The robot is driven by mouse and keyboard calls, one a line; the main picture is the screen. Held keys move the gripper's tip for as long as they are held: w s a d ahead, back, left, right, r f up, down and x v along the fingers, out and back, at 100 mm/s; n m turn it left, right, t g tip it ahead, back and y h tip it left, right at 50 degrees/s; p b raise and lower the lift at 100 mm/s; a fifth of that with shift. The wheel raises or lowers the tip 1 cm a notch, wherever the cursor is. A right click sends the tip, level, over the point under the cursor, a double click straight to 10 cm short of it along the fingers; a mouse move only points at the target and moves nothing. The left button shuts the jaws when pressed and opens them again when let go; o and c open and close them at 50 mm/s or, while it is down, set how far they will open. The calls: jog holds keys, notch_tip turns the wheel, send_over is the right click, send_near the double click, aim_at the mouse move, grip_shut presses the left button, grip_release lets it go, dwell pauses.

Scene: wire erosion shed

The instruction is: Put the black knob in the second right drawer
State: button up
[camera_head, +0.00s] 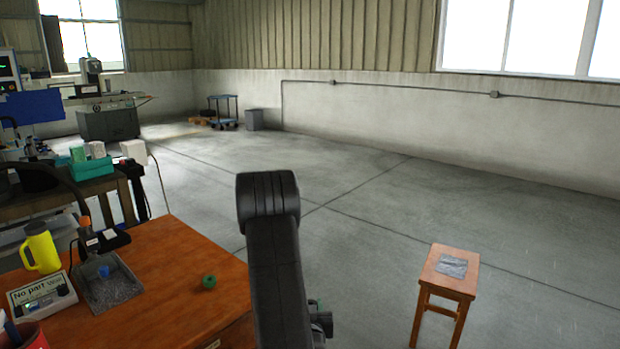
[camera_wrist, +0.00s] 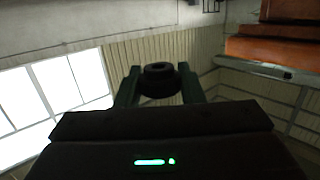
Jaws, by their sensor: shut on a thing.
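The black knob (camera_wrist: 160,80) is a dark, round piece with a hole or recess in its middle, seen in the wrist view. My gripper (camera_wrist: 159,85) is shut on it, one finger at each side. In the head view my arm hides most of the gripper, and I cannot make out the knob there. The wooden desk (camera_head: 170,265) stands at lower left in the head view. Orange-brown wooden parts (camera_wrist: 275,50), seemingly of this desk, show at upper right in the wrist view. I cannot tell the second right drawer or whether it is open.
On the desk are a green ring (camera_head: 209,282), a grey tray (camera_head: 112,290), a yellow jug (camera_head: 40,248) and a sign box (camera_head: 42,296). A wooden stool (camera_head: 450,270) with a grey piece on top stands at right.

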jog(key=shift+w+r+p, duration=1.1)
jog(key=shift+r+p, duration=2.75)
jog(key=shift+p, duration=1.8)
jog(key=s+f, duration=0.2)
jog(key=f, duration=0.1)
jog(key=s+f, duration=0.2)
jog(key=shift+a+f, duration=0.1)
jog(key=shift+f, duration=0.15)
jog(key=shift+s+f, duration=0.4)
jog(key=shift+s, duration=0.05)
